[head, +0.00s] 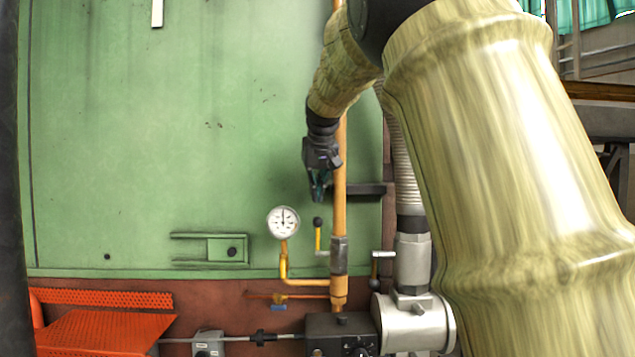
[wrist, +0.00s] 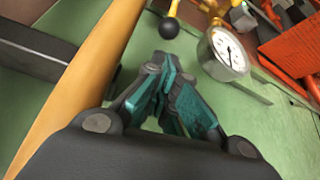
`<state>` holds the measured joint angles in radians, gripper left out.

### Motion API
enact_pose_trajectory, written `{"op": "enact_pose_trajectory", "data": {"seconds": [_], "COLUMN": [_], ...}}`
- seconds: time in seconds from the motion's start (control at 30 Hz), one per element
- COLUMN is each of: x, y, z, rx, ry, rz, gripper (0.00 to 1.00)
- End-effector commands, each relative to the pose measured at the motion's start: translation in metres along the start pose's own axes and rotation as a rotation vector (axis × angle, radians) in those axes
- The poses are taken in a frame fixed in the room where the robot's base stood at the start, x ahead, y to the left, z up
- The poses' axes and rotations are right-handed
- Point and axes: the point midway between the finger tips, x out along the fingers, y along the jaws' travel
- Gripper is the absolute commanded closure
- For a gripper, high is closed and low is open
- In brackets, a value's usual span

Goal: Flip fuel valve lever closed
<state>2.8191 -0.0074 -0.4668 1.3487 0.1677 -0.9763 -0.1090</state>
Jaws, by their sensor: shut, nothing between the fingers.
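A yellow lever (head: 318,240) with a black ball knob (head: 318,222) stands upright beside the vertical orange-yellow pipe (head: 339,140), just left of its grey fitting (head: 339,256). I take it to be the fuel valve lever. My gripper (head: 318,196) points down just above the knob, with a small gap in the picture. In the wrist view my gripper (wrist: 163,65) has its teal fingers together and empty. The black knob (wrist: 169,28) shows beyond the fingertips, apart from them, with part of the yellow lever (wrist: 174,8) above it. The lever's pivot is hidden in the wrist view.
A round white gauge (head: 283,221) stands left of the lever; it also shows in the wrist view (wrist: 228,50). A second, silver lever (head: 375,268) is at the right near a grey pipe. A dark bar (head: 365,189) sticks out behind the orange-yellow pipe. The green panel (head: 200,130) is mostly bare.

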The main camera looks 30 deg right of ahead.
Motion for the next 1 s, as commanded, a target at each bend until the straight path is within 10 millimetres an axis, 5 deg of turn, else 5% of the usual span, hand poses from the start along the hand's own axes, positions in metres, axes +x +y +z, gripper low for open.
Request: {"op": "enact_pose_trajectory", "data": {"seconds": [0.4, 1.0], "x": [0.056, 0.066], "y": [0.0, -0.001], "z": [-0.001, -0.001], "rx": [0.0, -0.001], "ry": [-0.002, 0.005], "rz": [0.0, 0.001], "gripper": [1.0, 1.0]}}
